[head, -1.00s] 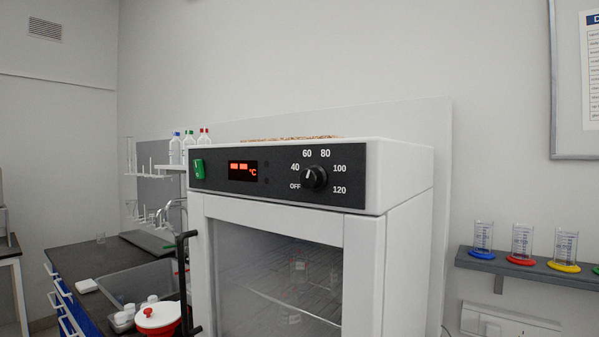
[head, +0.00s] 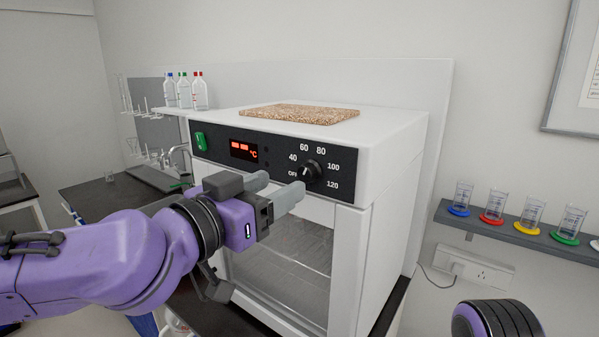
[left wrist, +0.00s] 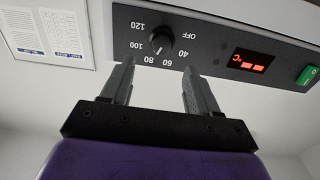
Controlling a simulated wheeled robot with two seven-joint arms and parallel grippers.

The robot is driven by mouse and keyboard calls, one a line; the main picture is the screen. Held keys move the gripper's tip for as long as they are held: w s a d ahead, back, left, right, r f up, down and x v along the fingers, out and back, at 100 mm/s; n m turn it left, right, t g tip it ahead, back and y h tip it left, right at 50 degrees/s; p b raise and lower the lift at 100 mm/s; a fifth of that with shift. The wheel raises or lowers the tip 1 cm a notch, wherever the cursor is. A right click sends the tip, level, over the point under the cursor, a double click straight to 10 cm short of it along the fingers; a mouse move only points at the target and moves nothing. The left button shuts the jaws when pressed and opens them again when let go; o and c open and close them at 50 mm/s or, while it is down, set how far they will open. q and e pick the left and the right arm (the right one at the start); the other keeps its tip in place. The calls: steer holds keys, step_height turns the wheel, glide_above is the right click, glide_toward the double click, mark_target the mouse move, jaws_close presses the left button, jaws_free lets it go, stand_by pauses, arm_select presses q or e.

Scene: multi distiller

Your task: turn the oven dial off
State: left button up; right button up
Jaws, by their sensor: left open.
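The black oven dial (head: 312,171) is on the dark control panel (head: 222,144) of the white oven, ringed by OFF and numbers from 40 to 120. It also shows in the left wrist view (left wrist: 164,38), which sees the panel upside down. There its pale mark points towards the 60–80 side, not at OFF. My left gripper (head: 276,188) is open and empty, just left of and below the dial in the head view, with its fingers towards the panel. In the left wrist view the fingertips (left wrist: 158,64) straddle the dial's line, apart from it. My right gripper is out of view.
A red display (head: 243,151) and a green switch (head: 201,141) share the panel. A brown speckled board (head: 300,114) lies on the oven top. A shelf (head: 490,237) with several beakers is at right. Part of my right arm (head: 497,320) shows at the bottom right.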

mark_target(304, 173)
arm_select(q)
steer(key=p+x, duration=0.1)
steer(key=x, duration=0.5)
steer(key=shift+w+f, duration=0.1)
steer(key=shift+w, duration=0.1)
steer(key=shift+w+d, duration=0.35)
steer(key=shift+w, duration=0.05)
steer(key=c, duration=1)
steer(key=shift+o, duration=0.2)
